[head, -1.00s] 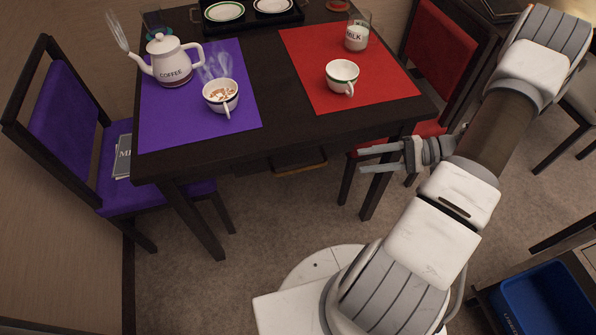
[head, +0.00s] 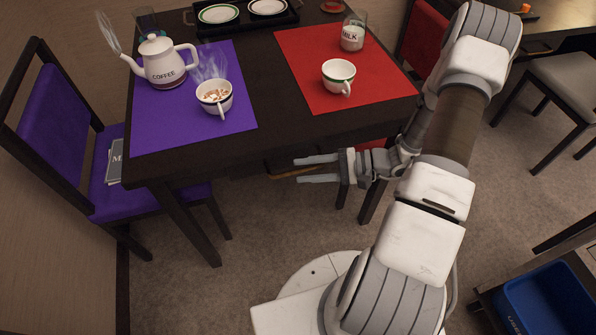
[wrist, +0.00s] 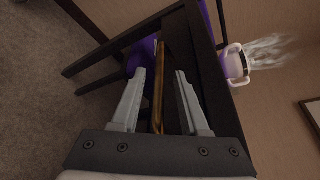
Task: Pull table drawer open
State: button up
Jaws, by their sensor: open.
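The dark table (head: 265,75) stands in the upper part of the head view. Its drawer (head: 258,164) shows under the front edge, with a brass-coloured handle (head: 296,172). My gripper (head: 296,170) is at the handle's height, fingers pointing left, and partly covers the handle. In the wrist view, my gripper (wrist: 158,92) is open, and the long brass handle (wrist: 158,90) appears between its two fingers. I cannot tell whether either finger touches it.
A white coffee pot (head: 166,65), a steaming cup (head: 214,97), a white cup (head: 338,77) and a milk glass (head: 352,36) stand on the table. A purple chair (head: 70,110) is at left. A blue bin (head: 550,300) is at lower right.

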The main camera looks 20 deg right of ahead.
jog(key=shift+x, duration=1.2)
grip_shut()
dwell(0.6)
